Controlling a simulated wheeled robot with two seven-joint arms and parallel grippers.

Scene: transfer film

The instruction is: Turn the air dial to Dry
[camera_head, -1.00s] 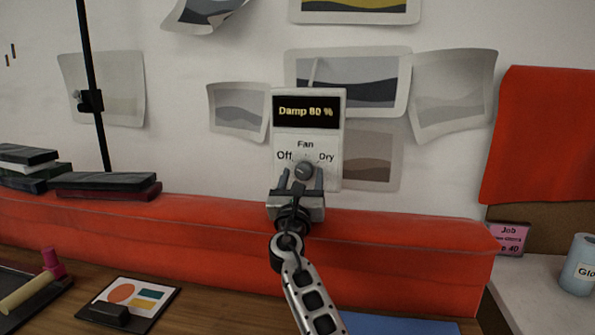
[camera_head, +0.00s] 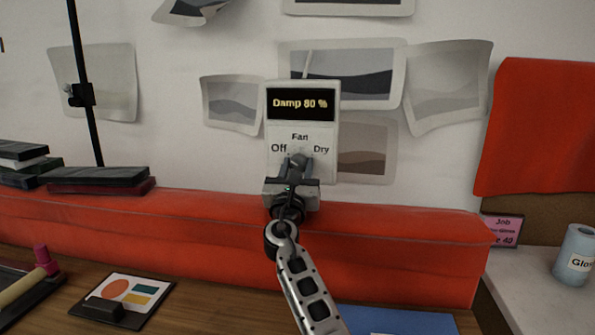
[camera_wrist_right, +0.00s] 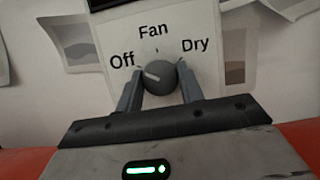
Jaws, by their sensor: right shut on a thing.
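The air dial is a round grey knob (camera_head: 298,159) on a white wall panel (camera_head: 272,137) marked Off, Fan and Dry. The panel's dark display (camera_head: 300,103) reads "Damp 80 %". In the right wrist view the knob (camera_wrist_right: 158,76) has a white mark pointing to the upper left, towards Off. My right gripper (camera_head: 297,165) is shut on the knob, one finger on each side; the gripper (camera_wrist_right: 159,88) also shows in the wrist view. In the head view the fingers partly hide the knob. My left gripper is not in view.
Several curled prints (camera_head: 450,85) hang around the panel. A padded red ledge (camera_head: 380,235) runs below it. A black rod (camera_head: 85,90) stands at the left near stacked dark boxes (camera_head: 98,176). A labelled jar (camera_head: 575,255) stands at the right.

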